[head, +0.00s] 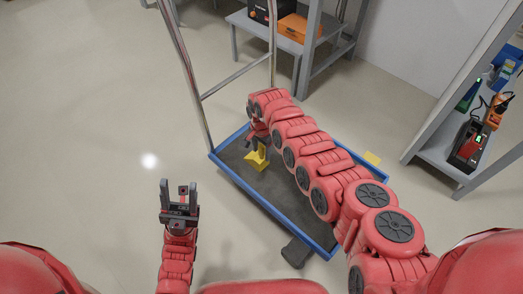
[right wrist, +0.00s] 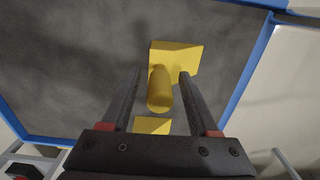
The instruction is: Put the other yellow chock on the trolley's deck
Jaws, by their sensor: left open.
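One yellow chock (head: 256,161) sits on the dark deck of the blue-edged trolley (head: 292,222), near its left end. In the right wrist view the chock (right wrist: 178,58) has an upright round grip between my fingers. My right gripper (head: 257,143) is just above it, its fingers (right wrist: 158,82) on both sides of the grip with gaps showing, so it looks open. My left gripper (head: 179,190) is open and empty, left of the trolley.
The trolley's metal push-bar frame (head: 190,80) rises at its left end. A grey bench (head: 270,35) with boxes stands behind. A grey shelf (head: 440,158) with devices stands at the right. The floor at the left is clear.

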